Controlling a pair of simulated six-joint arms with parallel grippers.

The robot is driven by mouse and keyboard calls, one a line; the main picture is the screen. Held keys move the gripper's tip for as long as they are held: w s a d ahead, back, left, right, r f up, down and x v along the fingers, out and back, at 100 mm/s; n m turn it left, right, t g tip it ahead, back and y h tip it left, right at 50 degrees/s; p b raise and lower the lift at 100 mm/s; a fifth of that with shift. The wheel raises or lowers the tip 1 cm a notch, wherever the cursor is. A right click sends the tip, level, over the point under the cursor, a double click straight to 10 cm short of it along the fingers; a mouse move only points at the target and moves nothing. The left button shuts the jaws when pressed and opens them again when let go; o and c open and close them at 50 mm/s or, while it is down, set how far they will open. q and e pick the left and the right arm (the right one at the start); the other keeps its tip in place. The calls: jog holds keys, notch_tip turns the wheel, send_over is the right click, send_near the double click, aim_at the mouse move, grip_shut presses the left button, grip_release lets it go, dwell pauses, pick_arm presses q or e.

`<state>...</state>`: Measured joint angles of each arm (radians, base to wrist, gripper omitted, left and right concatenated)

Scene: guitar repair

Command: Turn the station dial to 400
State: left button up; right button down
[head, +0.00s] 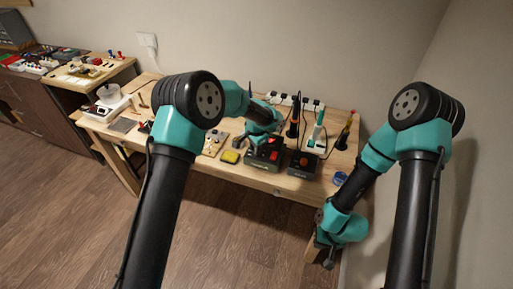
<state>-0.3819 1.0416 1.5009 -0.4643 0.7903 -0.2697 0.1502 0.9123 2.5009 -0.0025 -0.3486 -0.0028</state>
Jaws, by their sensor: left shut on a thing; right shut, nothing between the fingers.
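A dark station (263,157) with red parts on it stands near the front edge of the workbench. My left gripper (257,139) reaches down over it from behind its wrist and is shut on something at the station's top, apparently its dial. The fingertips and the dial are too small and covered to make out, and I cannot read the setting. A second dark box (303,165) with an orange-red knob stands just right of the station. My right gripper (328,263) is shut and empty, low beside the bench's right front corner.
A side cabinet (45,100) stands left. The floor in front is clear.

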pick_arm(q)
jog(key=m, duration=0.5)
dwell(0.4)
jog(key=o, duration=0.9)
jog(key=shift+r, duration=0.1)
notch_tip(320, 180, up, 17)
jog(key=shift+r, duration=0.1)
dwell(0.4)
